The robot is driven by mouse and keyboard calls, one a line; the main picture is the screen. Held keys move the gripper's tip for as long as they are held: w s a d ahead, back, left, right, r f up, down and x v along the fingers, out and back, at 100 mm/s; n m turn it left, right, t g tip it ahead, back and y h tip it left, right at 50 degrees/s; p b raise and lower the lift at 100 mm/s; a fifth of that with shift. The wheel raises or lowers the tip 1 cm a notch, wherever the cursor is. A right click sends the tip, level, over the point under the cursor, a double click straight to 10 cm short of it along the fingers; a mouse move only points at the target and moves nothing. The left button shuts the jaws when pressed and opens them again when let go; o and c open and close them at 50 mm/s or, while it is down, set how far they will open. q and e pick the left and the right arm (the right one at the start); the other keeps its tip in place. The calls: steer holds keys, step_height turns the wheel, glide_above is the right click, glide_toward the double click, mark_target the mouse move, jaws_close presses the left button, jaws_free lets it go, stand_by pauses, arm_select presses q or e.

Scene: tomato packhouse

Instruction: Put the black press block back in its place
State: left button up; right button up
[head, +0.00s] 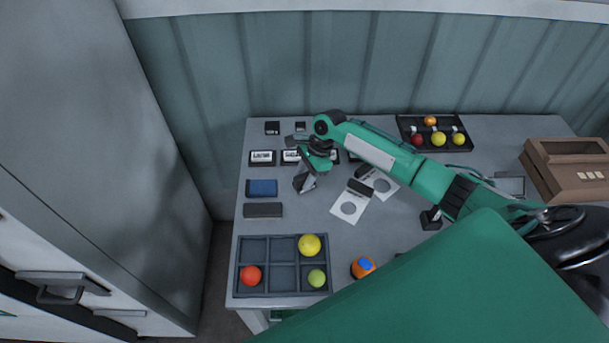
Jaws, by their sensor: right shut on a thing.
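My right gripper (310,172) reaches in from the right over the left half of the table. It is shut on a small dark block (304,184), which looks like the black press block; the fingers partly hide it. I cannot tell whether the block touches the table. A long dark block (263,210) lies at the left edge, below a blue block (262,188). Two small black pieces (272,128) (300,127) sit at the back left. My left gripper is not in view.
Labelled plates stand in a row, such as one at left (262,158). White cards with grey discs (349,206) lie mid-table. A compartment tray (240,262) holds tomatoes at front left; a black tray (404,121) is at back. An orange-blue item (363,267) and a wooden crate (565,172) stand apart.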

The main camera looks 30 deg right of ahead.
steer(key=shift+f, duration=0.1)
steer(key=o, duration=0.9)
steer(key=shift+f, duration=0.1)
steer(key=c, duration=0.3)
step_height(320, 180, up, 7)
steer(key=p, duration=0.9)
steer(key=shift+p, duration=0.35)
